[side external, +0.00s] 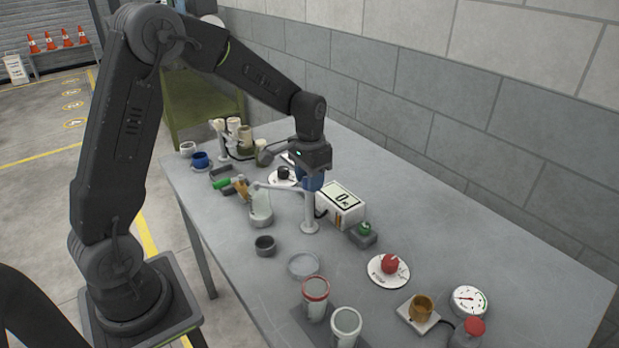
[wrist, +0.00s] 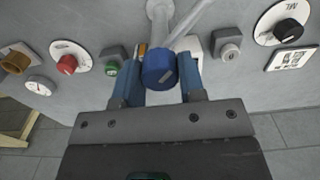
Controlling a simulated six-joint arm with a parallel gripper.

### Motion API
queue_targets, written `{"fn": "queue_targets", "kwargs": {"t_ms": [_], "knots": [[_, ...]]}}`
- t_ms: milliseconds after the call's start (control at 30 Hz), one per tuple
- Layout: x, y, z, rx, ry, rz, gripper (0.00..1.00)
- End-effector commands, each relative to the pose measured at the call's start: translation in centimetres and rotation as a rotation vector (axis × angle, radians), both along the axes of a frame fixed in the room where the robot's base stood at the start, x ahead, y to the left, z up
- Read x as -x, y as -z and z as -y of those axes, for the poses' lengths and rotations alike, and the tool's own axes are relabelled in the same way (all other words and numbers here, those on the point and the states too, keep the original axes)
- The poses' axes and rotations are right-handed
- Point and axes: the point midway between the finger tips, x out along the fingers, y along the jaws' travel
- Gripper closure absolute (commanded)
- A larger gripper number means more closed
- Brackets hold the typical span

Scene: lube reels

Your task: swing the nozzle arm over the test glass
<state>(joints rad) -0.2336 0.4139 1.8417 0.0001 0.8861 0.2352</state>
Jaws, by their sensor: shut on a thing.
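The nozzle arm (side external: 280,187) is a thin white bar on a white post (side external: 310,212) with a round foot. In the side view its free end appears over the mouth of the clear test glass (side external: 261,207); I cannot tell how well it is centred. My gripper (side external: 311,183) is at the top of the post. In the wrist view the blue fingers of my gripper (wrist: 160,72) stand on both sides of a blue knob (wrist: 158,69), shut on it. The bar (wrist: 193,24) runs up and right there. The test glass is outside the wrist view.
A white box with a display (side external: 341,203) stands close right of the post. A green button (side external: 365,231) and a red knob (side external: 390,264) are nearer the camera. A small dark cup (side external: 265,245) and a clear dish (side external: 303,264) lie in front.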

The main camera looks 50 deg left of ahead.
Motion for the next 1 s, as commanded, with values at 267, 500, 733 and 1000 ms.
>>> {"fn": "queue_targets", "kwargs": {"t_ms": [267, 500, 733, 1000], "knots": [[-0.01, -0.04, -0.01, 0.000, 0.061, 0.000, 1.00], [-0.01, -0.04, -0.01, -0.001, 0.070, 0.000, 1.00], [-0.02, -0.03, 0.00, -0.001, 0.071, 0.001, 0.58], [-0.01, -0.02, 0.00, 0.000, 0.067, 0.000, 0.37]]}}
